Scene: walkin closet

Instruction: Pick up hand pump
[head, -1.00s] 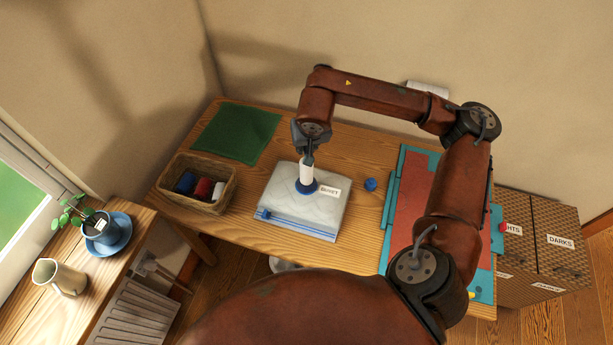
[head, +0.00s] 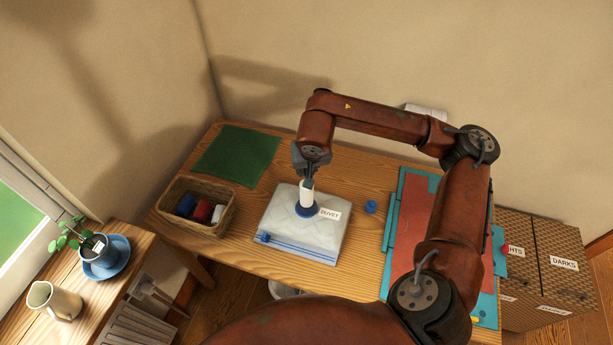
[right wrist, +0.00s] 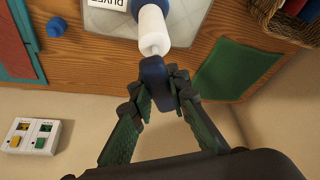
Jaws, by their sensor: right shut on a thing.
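The hand pump is a white cylinder (head: 306,193) with a round blue base (head: 306,211), standing on the pale quilted bag (head: 285,228) that bears a "DUVET" label. In the right wrist view the white cylinder (right wrist: 152,30) has a dark blue handle (right wrist: 153,72) at its near end. My right gripper (head: 308,178) is above the pump. Its green-padded fingers (right wrist: 160,80) are shut on the blue handle. The pump looks upright and its base seems to be on the bag; I cannot tell whether there is a gap. My left gripper is not in view.
A small blue cap-like piece (head: 371,206) lies right of the bag. A wicker basket (head: 212,228) with rolls and a green mat (head: 237,155) are on the left. A teal and red board (head: 393,235) is on the right, partly behind my arm. A white switch box (right wrist: 32,135) is on the wall.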

